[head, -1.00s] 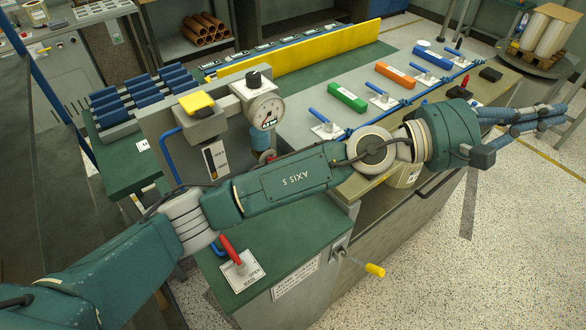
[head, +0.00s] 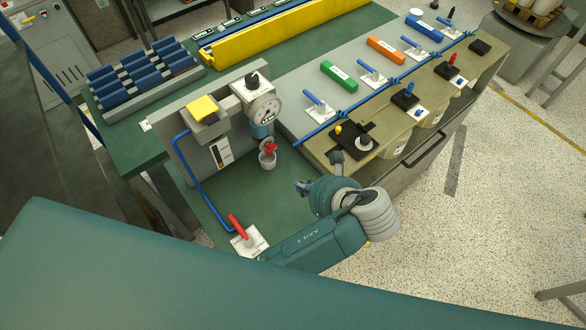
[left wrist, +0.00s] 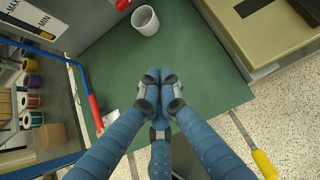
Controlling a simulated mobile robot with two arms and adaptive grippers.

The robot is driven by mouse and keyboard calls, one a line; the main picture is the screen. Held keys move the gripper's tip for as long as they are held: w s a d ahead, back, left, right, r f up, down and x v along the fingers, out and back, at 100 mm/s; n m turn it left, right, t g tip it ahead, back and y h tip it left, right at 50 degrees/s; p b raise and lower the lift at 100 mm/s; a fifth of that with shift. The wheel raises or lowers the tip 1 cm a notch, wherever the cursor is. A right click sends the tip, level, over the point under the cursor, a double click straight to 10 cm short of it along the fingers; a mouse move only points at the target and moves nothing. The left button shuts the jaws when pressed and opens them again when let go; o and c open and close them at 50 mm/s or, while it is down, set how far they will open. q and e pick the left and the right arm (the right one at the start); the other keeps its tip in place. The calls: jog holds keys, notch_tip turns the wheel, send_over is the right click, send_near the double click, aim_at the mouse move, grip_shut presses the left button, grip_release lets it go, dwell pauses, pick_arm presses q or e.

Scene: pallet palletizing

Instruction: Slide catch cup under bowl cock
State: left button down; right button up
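The catch cup (head: 268,158) is a small grey-white cup on the green bench, just below the red cock handle (head: 271,148). The blue bowl (head: 262,131) hangs under the round gauge. I cannot tell whether the cup is fully under the cock. The cup also shows near the top of the left wrist view (left wrist: 145,20), upright and looking empty. My left gripper (head: 300,187) is right of and nearer than the cup, apart from it. In the left wrist view its blue fingers (left wrist: 160,85) bunch close with nothing visible between them; their opening is unclear. My right gripper is not visible.
A red-handled valve (head: 238,228) stands at the bench's near left corner, with a blue pipe (head: 197,188) rising from it. A grey panel (head: 220,150) backs the cup. A dark plate (head: 352,140) lies to the right. Green bench around the cup is clear.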

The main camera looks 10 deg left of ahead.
aim_at(273, 163)
pick_arm(q)
jog(key=x, duration=0.8)
jog(key=shift+w+a+f, duration=0.1)
jog(key=shift+w+a, duration=0.05)
jog(key=shift+a, duration=0.05)
jog(key=w+a, duration=0.2)
jog(key=shift+w+a+f, duration=0.15)
jog(key=shift+a+f, duration=0.15)
jog(key=shift+w+a, duration=0.35)
jog(key=shift+a, duration=0.1)
jog(key=shift+w+a, duration=1)
jog(key=shift+a, duration=0.1)
